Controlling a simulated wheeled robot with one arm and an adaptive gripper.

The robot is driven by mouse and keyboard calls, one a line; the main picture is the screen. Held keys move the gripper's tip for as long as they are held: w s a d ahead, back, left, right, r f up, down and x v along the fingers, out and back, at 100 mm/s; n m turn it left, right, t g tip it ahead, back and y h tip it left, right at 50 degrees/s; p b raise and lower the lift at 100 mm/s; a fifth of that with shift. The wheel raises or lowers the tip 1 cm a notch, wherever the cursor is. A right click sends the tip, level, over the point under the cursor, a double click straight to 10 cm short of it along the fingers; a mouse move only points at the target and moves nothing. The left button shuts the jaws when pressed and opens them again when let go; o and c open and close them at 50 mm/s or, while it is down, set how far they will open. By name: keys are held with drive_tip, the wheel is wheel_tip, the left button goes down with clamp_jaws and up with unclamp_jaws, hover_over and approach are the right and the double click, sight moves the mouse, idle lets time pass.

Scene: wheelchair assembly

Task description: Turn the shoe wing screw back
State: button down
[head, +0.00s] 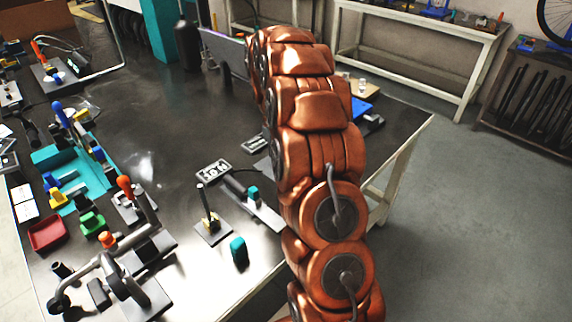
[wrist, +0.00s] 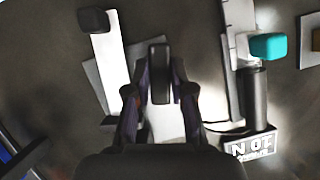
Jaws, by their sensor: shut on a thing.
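In the wrist view my gripper (wrist: 159,98) has its two dark fingers closed in on a narrow dark upright piece, which appears to be the shoe wing screw (wrist: 158,72). The piece stands between the fingertips. A pale plate (wrist: 165,118) lies beneath it. A long pale bar (wrist: 109,70) with a dark block (wrist: 93,20) at its far end lies just left of the gripper. In the head view my own copper arm covers the gripper and the screw.
Right of the gripper lie a teal block (wrist: 268,46), a dark cylinder (wrist: 253,95) and a lettered plate (wrist: 250,146). The head view shows the teal block (head: 253,192) and the lettered plate (head: 213,170) too. Fixtures crowd the dark table's (head: 165,95) left side.

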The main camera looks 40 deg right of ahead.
drive_tip(key=shift+n+h, duration=0.3)
drive_tip(key=shift+n, duration=0.3)
drive_tip(key=c, duration=1)
unclamp_jaws()
drive_tip(key=shift+w+r, duration=0.1)
drive_tip(key=v, duration=0.6)
drive_tip(key=shift+w, duration=0.1)
drive_tip(key=shift+w+r, duration=0.15)
drive_tip(key=shift+r, duration=0.4)
